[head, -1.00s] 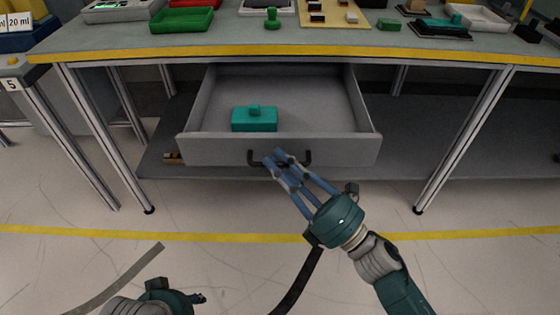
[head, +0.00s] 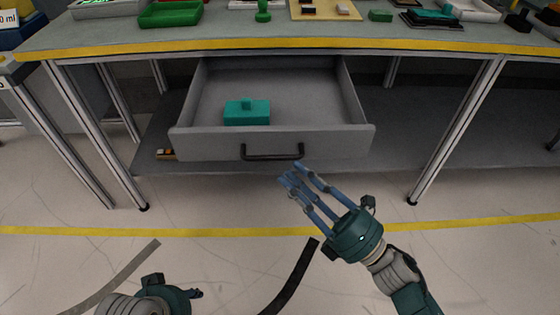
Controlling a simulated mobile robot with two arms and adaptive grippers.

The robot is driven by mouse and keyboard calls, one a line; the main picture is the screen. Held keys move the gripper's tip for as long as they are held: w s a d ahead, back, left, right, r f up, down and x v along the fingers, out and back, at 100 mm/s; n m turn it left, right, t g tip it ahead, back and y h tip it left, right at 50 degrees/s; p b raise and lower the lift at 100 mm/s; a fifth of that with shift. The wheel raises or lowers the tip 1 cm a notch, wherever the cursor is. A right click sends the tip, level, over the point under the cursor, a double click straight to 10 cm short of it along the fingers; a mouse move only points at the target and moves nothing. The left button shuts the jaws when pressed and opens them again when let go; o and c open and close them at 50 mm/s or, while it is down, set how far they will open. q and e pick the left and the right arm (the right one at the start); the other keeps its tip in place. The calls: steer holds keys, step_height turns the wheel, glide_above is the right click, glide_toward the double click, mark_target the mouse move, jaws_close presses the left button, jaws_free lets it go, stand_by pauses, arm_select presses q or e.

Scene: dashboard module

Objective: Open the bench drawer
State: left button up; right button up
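The grey bench drawer (head: 215,144) is pulled out under the bench, with its inside in view. Its dark bar handle (head: 272,156) is on the front panel and nothing touches it. A teal box with a knob on top (head: 247,115) sits in the drawer, left of its middle. My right gripper (head: 293,174) is just below and right of the handle, apart from it. Its blue fingers are spread and empty. My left gripper (head: 194,293) is at the bottom left, low and far from the drawer; its fingers are mostly hidden.
The bench top with a yellow edge (head: 130,50) holds a green tray (head: 170,15), a tan board (head: 325,10) and other items. Metal legs (head: 455,130) stand on both sides of the drawer. A lower shelf (head: 400,150) runs beneath.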

steer(key=v, duration=0.5)
steer(key=shift+s+d+f, duration=0.15)
steer(key=shift+s+d, duration=0.1)
steer(key=shift+d, duration=0.05)
